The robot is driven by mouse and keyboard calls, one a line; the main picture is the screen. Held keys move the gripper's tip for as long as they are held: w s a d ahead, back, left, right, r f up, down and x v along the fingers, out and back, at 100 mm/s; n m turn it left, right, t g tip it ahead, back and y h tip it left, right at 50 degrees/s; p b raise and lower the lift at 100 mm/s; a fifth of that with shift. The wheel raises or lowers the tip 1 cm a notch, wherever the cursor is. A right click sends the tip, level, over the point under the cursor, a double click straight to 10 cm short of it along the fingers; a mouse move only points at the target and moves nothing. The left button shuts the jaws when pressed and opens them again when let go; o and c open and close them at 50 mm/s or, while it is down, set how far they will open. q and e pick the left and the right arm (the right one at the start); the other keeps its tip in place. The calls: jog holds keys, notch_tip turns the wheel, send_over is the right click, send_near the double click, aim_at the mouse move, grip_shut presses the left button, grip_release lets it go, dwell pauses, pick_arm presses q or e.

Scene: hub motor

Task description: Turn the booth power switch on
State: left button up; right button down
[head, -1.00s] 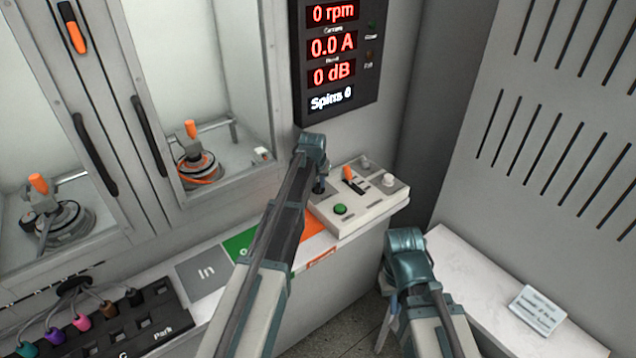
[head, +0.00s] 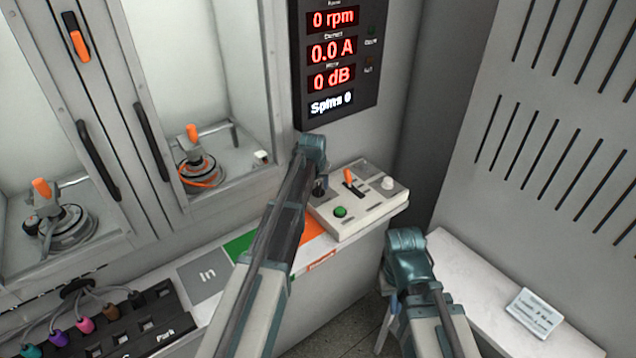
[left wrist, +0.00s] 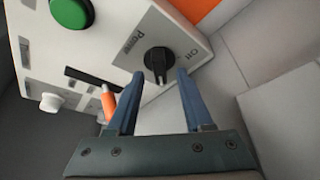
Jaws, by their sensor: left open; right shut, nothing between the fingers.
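The power switch (left wrist: 158,62) is a round black rotary knob with a raised grip, on a grey plate lettered "Power" and "On". It sits on the pale control box (head: 356,224); in the head view my left arm mostly hides it. My left gripper (left wrist: 160,74) is open, its blue fingertips on either side of the knob's grip. I cannot tell whether they touch it. In the head view the left gripper (head: 319,187) points down at the box's left end. My right gripper (head: 392,306) is shut and empty, low beside the bench, away from the box.
The box also has a green button (head: 340,211), an orange-tipped lever (head: 349,176) and a white knob (head: 388,183). The orange tip (left wrist: 109,102) is close to the left gripper's finger. A lit display (head: 334,60) hangs above. A card (head: 533,312) lies on the right bench.

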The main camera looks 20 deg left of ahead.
pick_arm(q)
jog(key=p+v, duration=1)
jog(key=v, duration=0.2)
jog(key=s+d+m+g, duration=0.1)
jog(key=s+d, duration=0.4)
jog(key=s, duration=0.5)
jog(key=s+d+f+m+g, duration=0.1)
jog(key=s+d+m+g, duration=0.1)
jog(key=s+d, duration=0.4)
jog(key=s+d+m+g+y, duration=0.1)
jog(key=s+d, duration=0.4)
jog(key=s, duration=1)
jog(key=shift+d+f+m+g, duration=0.25)
jog(key=shift+m+g, duration=0.15)
jog(key=shift+m, duration=0.1)
